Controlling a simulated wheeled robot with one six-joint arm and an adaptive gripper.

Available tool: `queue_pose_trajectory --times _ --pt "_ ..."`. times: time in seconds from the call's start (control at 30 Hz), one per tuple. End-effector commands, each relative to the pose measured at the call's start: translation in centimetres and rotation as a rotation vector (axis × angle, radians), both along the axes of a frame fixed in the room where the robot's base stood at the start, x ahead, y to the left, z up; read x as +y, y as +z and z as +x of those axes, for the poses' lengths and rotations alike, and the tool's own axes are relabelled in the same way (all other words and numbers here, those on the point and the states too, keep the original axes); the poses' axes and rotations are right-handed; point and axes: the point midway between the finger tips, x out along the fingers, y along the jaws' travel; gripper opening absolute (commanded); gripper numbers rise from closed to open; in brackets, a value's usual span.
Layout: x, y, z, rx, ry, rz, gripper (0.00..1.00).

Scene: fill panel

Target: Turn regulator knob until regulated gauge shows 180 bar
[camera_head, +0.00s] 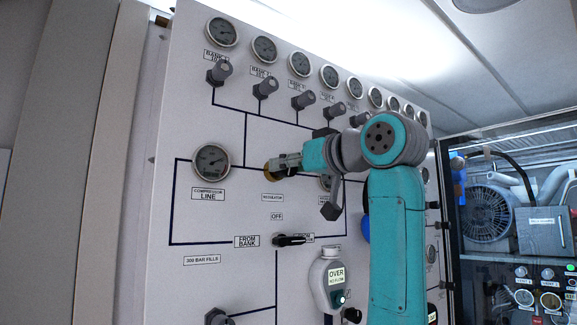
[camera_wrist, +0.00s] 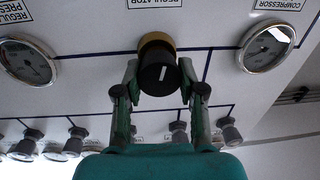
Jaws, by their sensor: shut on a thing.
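The regulator knob (camera_wrist: 157,74), black with a white pointer line and a brass collar, sits between my gripper's (camera_wrist: 159,78) two fingers in the wrist view, which is upside down. The fingers close on its sides. In the head view my gripper (camera_head: 284,163) reaches the panel at the brass knob collar (camera_head: 270,169), above the REGULATOR label. The regulated pressure gauge (camera_wrist: 28,60) shows at the left of the wrist view; its reading is too small to tell. In the head view the same gauge (camera_head: 325,183) is mostly hidden behind my arm.
The compressor line gauge (camera_head: 211,161) is left of the knob. A row of bank gauges with grey knobs (camera_head: 220,72) runs above. A black selector handle (camera_head: 293,240) and a white OVER-labelled device (camera_head: 333,279) are below. Open panel face lies left of the gripper.

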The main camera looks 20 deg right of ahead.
Motion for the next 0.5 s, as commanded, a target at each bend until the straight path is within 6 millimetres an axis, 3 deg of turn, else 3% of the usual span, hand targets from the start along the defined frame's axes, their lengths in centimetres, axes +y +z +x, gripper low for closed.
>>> queue_pose_trajectory --times 0.23,0.27,0.3,0.37,0.5 --pt "0.01 0.00 0.00 0.002 0.001 0.004 0.04" --pt "0.01 0.00 0.00 0.001 0.001 0.003 0.44" --pt "0.01 0.00 0.00 0.001 0.001 0.003 0.54" --pt "0.01 0.00 0.00 0.001 0.001 0.003 0.65" --pt "0.01 0.00 0.00 0.001 0.000 0.003 0.65"
